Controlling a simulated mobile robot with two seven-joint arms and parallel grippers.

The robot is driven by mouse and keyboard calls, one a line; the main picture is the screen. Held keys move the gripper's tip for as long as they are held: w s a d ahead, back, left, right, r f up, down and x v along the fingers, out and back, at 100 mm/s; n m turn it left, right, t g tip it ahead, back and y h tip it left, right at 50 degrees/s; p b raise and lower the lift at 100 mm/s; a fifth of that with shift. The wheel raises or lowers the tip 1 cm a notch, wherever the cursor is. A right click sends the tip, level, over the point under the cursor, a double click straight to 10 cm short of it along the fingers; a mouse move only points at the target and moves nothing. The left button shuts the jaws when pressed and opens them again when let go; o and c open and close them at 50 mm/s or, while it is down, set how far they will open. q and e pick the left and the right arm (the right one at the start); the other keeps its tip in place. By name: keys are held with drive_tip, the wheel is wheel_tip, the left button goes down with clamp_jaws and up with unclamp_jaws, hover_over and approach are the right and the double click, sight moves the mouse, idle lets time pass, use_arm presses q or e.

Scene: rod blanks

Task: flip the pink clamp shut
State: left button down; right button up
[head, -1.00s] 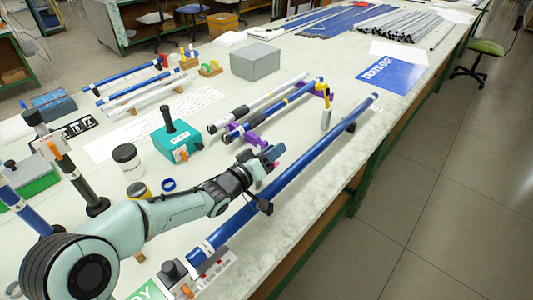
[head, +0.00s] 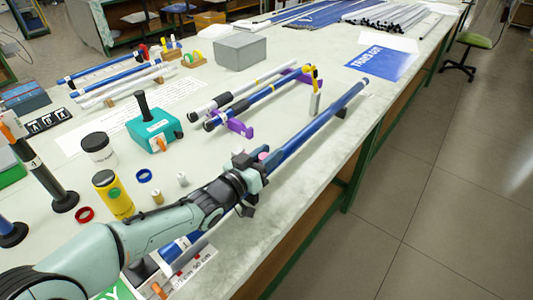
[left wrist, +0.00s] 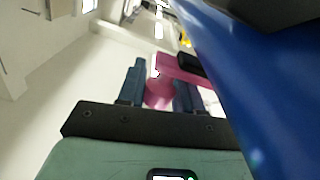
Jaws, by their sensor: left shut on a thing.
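The long blue rod (head: 320,122) lies slantwise near the table's right edge, propped at its far end. My left gripper (head: 262,160) is at this rod, about midway along it. In the left wrist view its two dark blue fingers (left wrist: 157,88) close on a rounded pink part of the pink clamp (left wrist: 158,95). A pink bar of the clamp runs beyond the fingers, next to a black piece and the blue rod (left wrist: 225,75). In the head view only a small pink bit (head: 263,155) of the clamp shows. Whether the clamp is fully closed cannot be told. My right gripper is not in view.
Beside the rod stand a grey post with a yellow top (head: 314,100), two rods on purple supports (head: 240,127), and a teal box (head: 155,130). A yellow jar (head: 113,195) and a black-lidded jar (head: 98,149) stand left of my arm. Floor lies beyond the right edge.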

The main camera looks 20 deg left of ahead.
use_arm(q)
drive_tip(key=shift+s+d+f, duration=0.1)
drive_tip(key=shift+d+f, duration=0.2)
drive_tip(key=shift+f, duration=0.25)
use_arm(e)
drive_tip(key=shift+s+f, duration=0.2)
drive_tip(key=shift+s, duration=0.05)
use_arm(q)
drive_tip(key=c, duration=0.9)
unclamp_jaws()
drive_tip(key=shift+o, duration=0.2)
drive_tip(key=shift+r, duration=0.1)
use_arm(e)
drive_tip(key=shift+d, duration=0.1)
use_arm(q)
drive_tip(key=shift+a+r, duration=0.1)
drive_tip(key=shift+s+a, duration=0.25)
drive_tip(key=shift+s, duration=0.2)
drive_tip(key=p+v, duration=0.1)
drive_tip(key=v, duration=0.4)
drive_tip(key=shift+s, duration=0.25)
drive_tip(key=shift+s+a, duration=0.25)
drive_tip(key=shift+s, duration=0.25)
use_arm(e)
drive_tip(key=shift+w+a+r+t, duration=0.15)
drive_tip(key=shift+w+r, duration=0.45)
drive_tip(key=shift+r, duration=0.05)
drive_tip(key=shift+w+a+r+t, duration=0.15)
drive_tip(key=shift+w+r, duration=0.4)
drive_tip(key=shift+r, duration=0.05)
